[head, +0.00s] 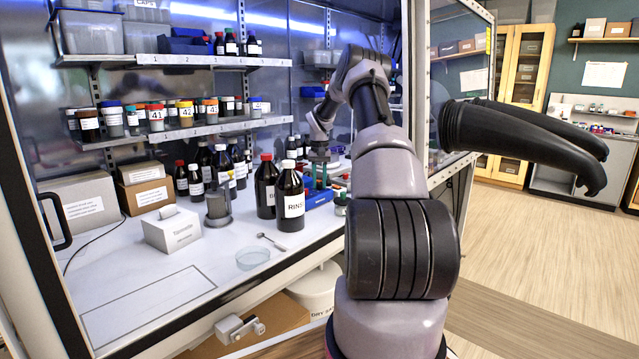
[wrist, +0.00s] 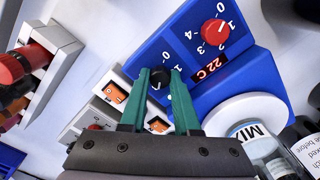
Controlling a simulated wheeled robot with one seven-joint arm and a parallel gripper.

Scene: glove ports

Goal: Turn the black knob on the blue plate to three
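In the wrist view, the black knob (wrist: 158,78) sits on the sloped front of the blue plate (wrist: 255,72), with white numbers around it partly hidden by a finger. A small white mark shows on the knob, but I cannot tell which number it points at. My gripper (wrist: 161,76) has its two green fingers apart, one on each side of the black knob. I cannot tell whether they touch it. A red knob (wrist: 214,31) with its own number scale and a red display reading 22 C (wrist: 209,67) are on the same front.
A white round top and a jar with a white label (wrist: 255,138) are close on the right. Orange switches (wrist: 115,92) sit beside the plate. In the head view, dark bottles (head: 290,198) stand near my arm, and a black glove (head: 525,135) sticks out at right.

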